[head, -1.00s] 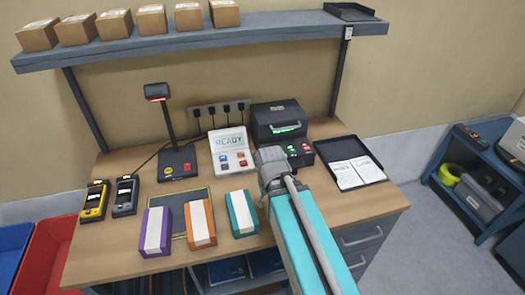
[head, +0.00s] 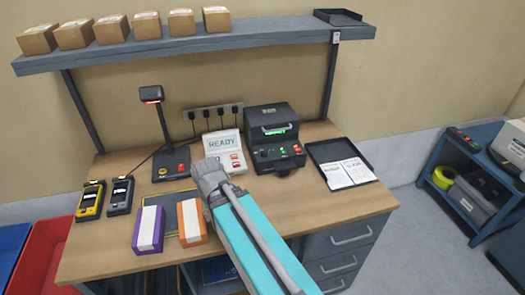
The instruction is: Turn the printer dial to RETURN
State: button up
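The black printer (head: 270,119) stands at the back of the bench, right of centre, with a green-lit slot. A black control block (head: 277,158) sits at its front, with small green and red lights or buttons. The dial and its setting are too small to make out. My arm reaches in from the lower right, and its grey wrist (head: 209,174) is over the bench, left of the control block and in front of the white READY panel (head: 226,146). My gripper's fingers are hidden behind the wrist and arm.
A black tray with papers (head: 341,164) lies right of the printer. A scanner on a stand (head: 166,128) is at the left. Purple (head: 149,229) and orange (head: 192,222) boxes stand at the front. Two handhelds lie at the left edge. A shelf (head: 200,50) with several cartons hangs above.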

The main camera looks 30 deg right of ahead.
aim_at(264, 153)
jog(key=k, duration=1.15)
jog(key=z, duration=0.55)
jog(key=i, duration=1)
